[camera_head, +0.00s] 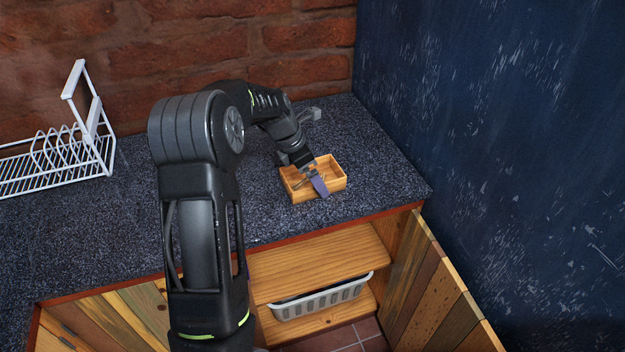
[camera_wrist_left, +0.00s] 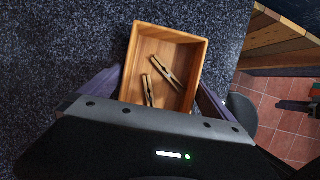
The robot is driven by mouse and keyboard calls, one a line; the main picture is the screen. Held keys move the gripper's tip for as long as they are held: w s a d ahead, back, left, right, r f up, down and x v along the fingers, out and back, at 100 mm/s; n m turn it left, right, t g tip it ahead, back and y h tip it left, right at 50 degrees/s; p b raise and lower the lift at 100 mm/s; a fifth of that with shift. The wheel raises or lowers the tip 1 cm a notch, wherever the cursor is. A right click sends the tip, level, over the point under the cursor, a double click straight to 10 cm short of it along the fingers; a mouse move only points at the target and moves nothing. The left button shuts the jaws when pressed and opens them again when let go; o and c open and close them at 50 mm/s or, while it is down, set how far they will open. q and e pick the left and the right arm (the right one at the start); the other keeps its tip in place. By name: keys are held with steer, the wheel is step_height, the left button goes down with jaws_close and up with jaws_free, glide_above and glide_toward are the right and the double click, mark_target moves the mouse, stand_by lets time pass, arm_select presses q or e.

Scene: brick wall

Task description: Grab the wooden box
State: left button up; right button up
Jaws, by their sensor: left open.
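The wooden box (camera_head: 337,184) is a small open-topped tray on the dark speckled countertop, near its front right corner. In the left wrist view the box (camera_wrist_left: 201,66) lies ahead of the palm, with two clothespin-like pieces (camera_wrist_left: 166,73) inside. My left gripper (camera_head: 306,172) is open over the box. In the wrist view one purple finger is beside the box's left wall and the other beside its right wall. Whether either finger touches the wood cannot be told. The near end of the box is hidden by the palm.
A white wire dish rack (camera_head: 60,155) stands at the left by the brick wall. A dark blue wall (camera_head: 490,140) rises close on the right. Below the counter edge are an open wooden door (camera_head: 435,300) and a shelf with a grey basket (camera_head: 320,298).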

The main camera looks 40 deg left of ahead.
arm_select(q)
steer(key=shift+c, duration=0.3)
steer(key=c, duration=1.1)
steer(key=shift+r, duration=0.15)
steer(key=shift+c, duration=0.2)
step_height(320, 180, up, 10)
steer(key=shift+b, duration=0.4)
